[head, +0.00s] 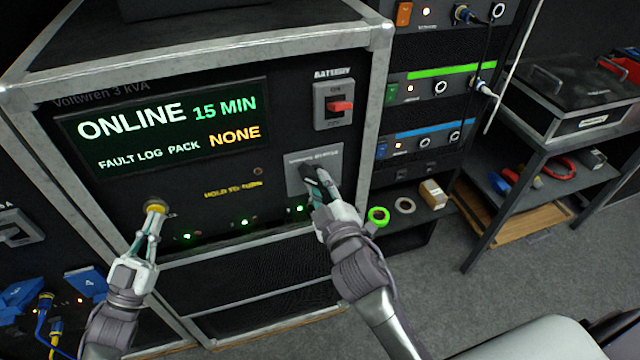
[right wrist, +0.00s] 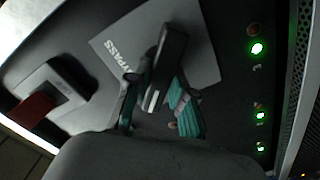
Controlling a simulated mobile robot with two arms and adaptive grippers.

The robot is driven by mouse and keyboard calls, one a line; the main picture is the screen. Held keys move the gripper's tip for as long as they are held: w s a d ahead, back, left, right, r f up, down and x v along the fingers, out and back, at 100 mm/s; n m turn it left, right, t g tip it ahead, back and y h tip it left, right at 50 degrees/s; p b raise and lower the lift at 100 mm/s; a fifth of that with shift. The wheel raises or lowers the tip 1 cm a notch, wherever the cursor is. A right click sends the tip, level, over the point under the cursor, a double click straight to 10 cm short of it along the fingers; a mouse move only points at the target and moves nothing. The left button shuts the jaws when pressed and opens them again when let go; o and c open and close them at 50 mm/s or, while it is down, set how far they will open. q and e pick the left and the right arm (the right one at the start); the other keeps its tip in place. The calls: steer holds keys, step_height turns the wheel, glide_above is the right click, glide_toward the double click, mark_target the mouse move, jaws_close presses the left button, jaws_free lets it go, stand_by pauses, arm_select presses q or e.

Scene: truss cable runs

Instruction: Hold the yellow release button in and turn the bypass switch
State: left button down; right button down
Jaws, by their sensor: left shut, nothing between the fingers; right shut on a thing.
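The yellow release button (head: 155,207) is on the lower left of the dark front panel. My left gripper (head: 152,222) is shut, with its fingertips at the button; whether the button is pressed in cannot be told. The bypass switch (head: 309,173) is a dark handle on a grey plate at the panel's right. In the right wrist view, the black handle (right wrist: 165,65) stands between the fingers. My right gripper (head: 318,188) is shut on this handle. The handle sits tilted relative to its plate (right wrist: 110,45) in that view.
The display (head: 170,125) reads ONLINE, 15 MIN, NONE. A red battery switch (head: 341,106) is above the bypass plate. Green lights (head: 245,222) line the panel's bottom. A rack with cabled units (head: 430,88) and a side table (head: 545,140) stand at right.

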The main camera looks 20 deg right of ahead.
stand_by(0.4)
steer(key=c, duration=1)
jaws_free()
steer(key=s, duration=1.2)
arm_select(q)
steer(key=shift+s+p, duration=0.45)
steer(key=shift+s, duration=0.45)
arm_select(e)
steer(key=shift+r, duration=0.45)
